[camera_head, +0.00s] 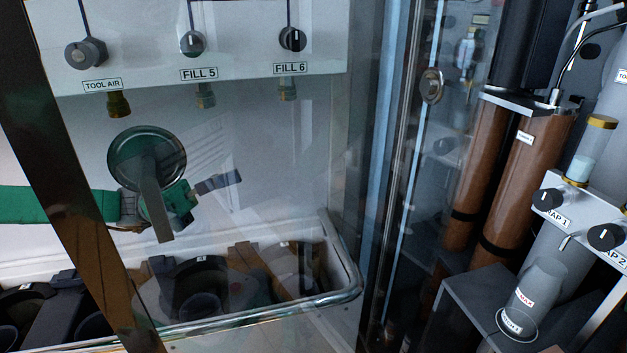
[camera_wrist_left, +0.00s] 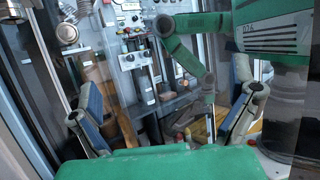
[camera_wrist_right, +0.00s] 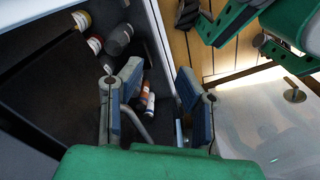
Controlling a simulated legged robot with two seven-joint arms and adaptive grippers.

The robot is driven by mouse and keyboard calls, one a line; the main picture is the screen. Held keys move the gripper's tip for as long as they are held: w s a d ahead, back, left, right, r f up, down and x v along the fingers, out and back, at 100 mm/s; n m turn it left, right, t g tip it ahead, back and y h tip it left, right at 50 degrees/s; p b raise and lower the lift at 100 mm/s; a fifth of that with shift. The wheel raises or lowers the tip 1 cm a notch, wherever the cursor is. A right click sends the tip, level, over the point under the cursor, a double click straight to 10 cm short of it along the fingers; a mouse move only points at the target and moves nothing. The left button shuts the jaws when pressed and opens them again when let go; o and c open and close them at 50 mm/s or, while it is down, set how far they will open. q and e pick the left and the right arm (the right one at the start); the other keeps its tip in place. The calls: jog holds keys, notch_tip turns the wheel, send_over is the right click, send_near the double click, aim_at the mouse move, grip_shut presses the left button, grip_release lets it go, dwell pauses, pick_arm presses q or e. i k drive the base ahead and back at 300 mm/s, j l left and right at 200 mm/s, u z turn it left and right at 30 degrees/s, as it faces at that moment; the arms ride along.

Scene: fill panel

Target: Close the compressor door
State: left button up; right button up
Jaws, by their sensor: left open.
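The compressor door looks like a clear pane with a dark edge frame (camera_head: 105,255). It stands open, slanting across the left and middle of the head view. A round latch (camera_head: 147,158) with a grey lever sits on it. My left gripper (camera_head: 208,190) appears through the pane, just behind and right of the latch, and looks apart from it. In the left wrist view the left gripper (camera_wrist_left: 165,105) is open, with nothing between its fingers. In the right wrist view my right gripper (camera_wrist_right: 158,85) is open and empty; it is out of the head view.
Brown cylinders (camera_head: 528,175) stand in the compartment at right, beside trap knobs (camera_head: 548,199). The white fill panel (camera_head: 200,60) and a metal rail (camera_head: 270,315) lie behind the pane. In the right wrist view, small bottles (camera_wrist_right: 147,98) lie below beside a wooden floor (camera_wrist_right: 225,50).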

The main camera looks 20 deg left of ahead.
aim_at(31, 120)
jog(key=k+j, duration=0.2)
jog(key=k, duration=0.3)
jog(key=k+j, duration=0.15)
jog(key=k, duration=0.3)
